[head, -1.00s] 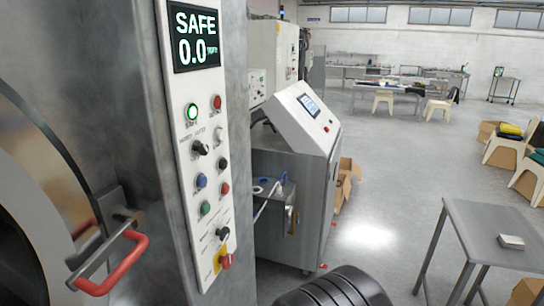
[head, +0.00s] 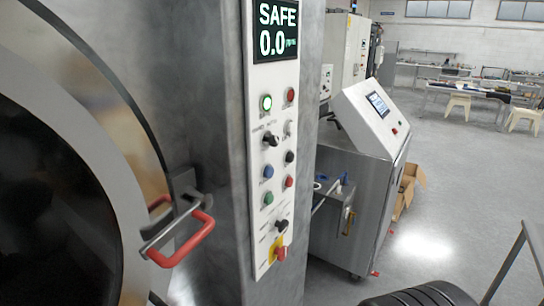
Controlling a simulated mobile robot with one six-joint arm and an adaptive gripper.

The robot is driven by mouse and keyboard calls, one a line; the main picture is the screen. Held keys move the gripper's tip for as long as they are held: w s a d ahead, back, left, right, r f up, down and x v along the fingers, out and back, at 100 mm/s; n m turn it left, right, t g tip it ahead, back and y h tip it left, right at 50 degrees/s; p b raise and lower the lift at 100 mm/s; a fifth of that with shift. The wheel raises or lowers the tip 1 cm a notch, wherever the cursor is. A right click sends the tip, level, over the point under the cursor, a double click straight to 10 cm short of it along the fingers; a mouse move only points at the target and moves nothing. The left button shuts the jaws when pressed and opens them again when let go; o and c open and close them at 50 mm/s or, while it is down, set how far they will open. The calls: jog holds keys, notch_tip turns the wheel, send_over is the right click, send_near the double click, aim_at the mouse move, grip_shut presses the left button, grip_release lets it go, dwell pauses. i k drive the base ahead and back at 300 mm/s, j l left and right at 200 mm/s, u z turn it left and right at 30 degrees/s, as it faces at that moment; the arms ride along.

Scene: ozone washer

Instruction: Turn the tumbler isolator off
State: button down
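The tumbler's control panel (head: 260,180) is a tall white strip on the grey metal cabinet, in the middle of the head view. At its foot is a red knob on a yellow plate (head: 279,254), which looks like the isolator; its exact setting is too small to read. Just above it is a black selector knob (head: 281,225). The display (head: 277,30) at the top reads SAFE and 0.0, and a green lamp (head: 266,103) is lit. My gripper is not in view.
A red door handle (head: 188,242) sticks out left of the panel, beside the large round dark door (head: 60,190). A white-topped console machine (head: 372,115) stands to the right. Open floor lies beyond it, with a table edge (head: 520,258) at far right.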

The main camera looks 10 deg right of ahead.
aim_at(281, 253)
jog(key=i+j+z, duration=0.15)
jog(key=z, duration=0.3)
jog(key=i+j+z, duration=0.1)
jog(key=z, duration=0.35)
jog(key=j, duration=0.1)
